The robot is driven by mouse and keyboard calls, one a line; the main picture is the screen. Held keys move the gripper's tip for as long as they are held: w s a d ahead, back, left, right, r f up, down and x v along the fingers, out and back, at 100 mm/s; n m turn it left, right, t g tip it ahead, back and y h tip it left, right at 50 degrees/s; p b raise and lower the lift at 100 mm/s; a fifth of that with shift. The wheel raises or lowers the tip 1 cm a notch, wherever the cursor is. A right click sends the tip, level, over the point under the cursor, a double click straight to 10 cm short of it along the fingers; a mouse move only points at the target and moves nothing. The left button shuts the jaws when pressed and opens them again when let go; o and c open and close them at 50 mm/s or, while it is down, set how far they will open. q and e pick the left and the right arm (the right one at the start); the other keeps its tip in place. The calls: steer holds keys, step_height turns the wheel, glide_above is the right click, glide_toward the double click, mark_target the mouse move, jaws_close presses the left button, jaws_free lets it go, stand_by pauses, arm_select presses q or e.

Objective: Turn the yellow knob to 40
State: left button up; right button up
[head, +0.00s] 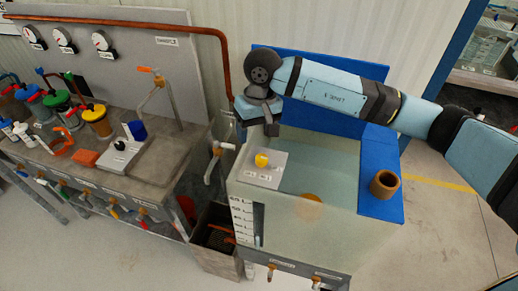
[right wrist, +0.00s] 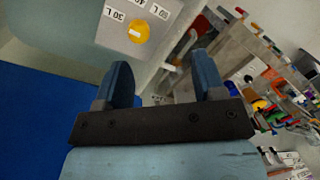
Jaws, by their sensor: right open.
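The yellow knob (head: 262,160) sits on a light grey panel (head: 258,178) at the top left corner of a clear tank. In the right wrist view the yellow knob (right wrist: 139,32) shows on its panel near the top, with labels around it, one reading 30 L. Where the knob points is too small to tell. My right gripper (head: 270,125) hangs just above and behind the knob, apart from it. In the right wrist view its two blue fingers (right wrist: 163,80) are spread with nothing between them. My left gripper is not in view.
The clear tank (head: 310,185) has a level scale on its left front. A blue board (head: 370,170) with a brown cup (head: 384,184) lies at its right. A workbench (head: 160,160) with a tap, gauges and coloured containers stands at the left. The floor at right is clear.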

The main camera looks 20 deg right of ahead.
mark_target(262, 157)
steer(key=shift+n+t+h, duration=0.3)
steer(key=shift+t+h, duration=0.1)
steer(key=shift+h, duration=0.3)
steer(key=f+p, duration=0.1)
steer(key=f, duration=0.2)
steer(key=w+d+f+p, duration=0.1)
steer(key=f, duration=0.3)
steer(key=d+f+p, duration=0.1)
steer(key=f, duration=0.3)
steer(key=shift+w+f+p, duration=0.15)
steer(key=shift+w+p, duration=0.15)
steer(key=shift+w, duration=0.05)
steer(key=shift+f, duration=0.5)
steer(key=c, duration=0.9)
